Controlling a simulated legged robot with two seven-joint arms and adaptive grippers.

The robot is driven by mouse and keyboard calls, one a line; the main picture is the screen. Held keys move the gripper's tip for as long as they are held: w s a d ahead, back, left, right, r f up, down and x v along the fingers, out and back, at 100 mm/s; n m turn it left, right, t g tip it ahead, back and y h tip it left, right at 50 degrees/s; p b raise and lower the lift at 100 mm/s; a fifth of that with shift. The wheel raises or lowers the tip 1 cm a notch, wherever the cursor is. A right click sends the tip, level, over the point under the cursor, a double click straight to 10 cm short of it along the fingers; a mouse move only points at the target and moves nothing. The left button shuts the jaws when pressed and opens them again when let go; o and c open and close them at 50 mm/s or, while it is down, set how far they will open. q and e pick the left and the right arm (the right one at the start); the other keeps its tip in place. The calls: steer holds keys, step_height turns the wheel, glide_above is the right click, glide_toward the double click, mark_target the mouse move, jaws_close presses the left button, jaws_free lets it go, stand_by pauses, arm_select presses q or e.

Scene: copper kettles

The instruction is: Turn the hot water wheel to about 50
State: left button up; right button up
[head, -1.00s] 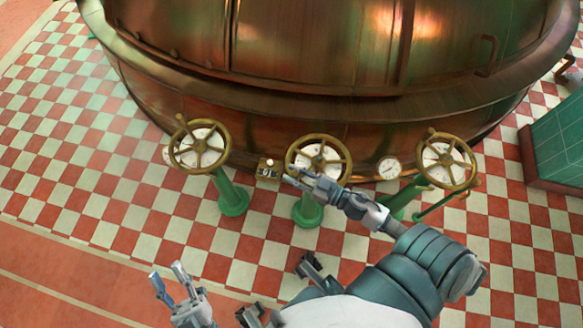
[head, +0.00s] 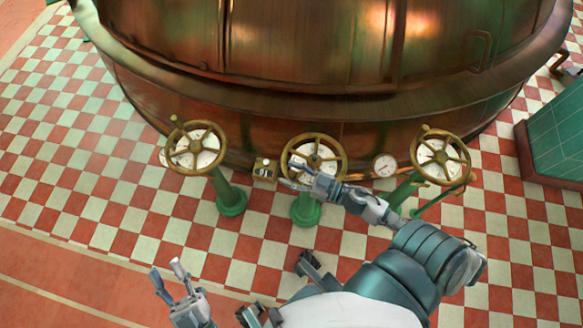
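Three brass hand wheels on green pedestals stand in front of the copper kettle: a left wheel (head: 195,166), a middle wheel (head: 341,163) and a right wheel (head: 440,172). Each has a white dial behind its spokes. I cannot read labels or numbers, so I cannot tell which is the hot water wheel. My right gripper (head: 293,176) is at the middle wheel, over its lower left part and hiding some of the rim and dial. Whether it touches or grips the rim is unclear. My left gripper (head: 166,270) is open and empty, low at the left, away from the wheels.
The copper kettle (head: 300,60) fills the back. A small brass counter box (head: 264,169) stands between the left and middle wheels, and a round gauge (head: 385,165) between the middle and right ones. A green tiled block (head: 556,140) is at the right. The checkered floor (head: 100,185) at left is clear.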

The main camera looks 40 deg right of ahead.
steer(key=shift+f, duration=0.1)
steer(key=shift+s, duration=0.15)
steer(key=v, duration=1.1)
steer(key=shift+s+d, duration=0.25)
steer(key=shift+d, duration=0.1)
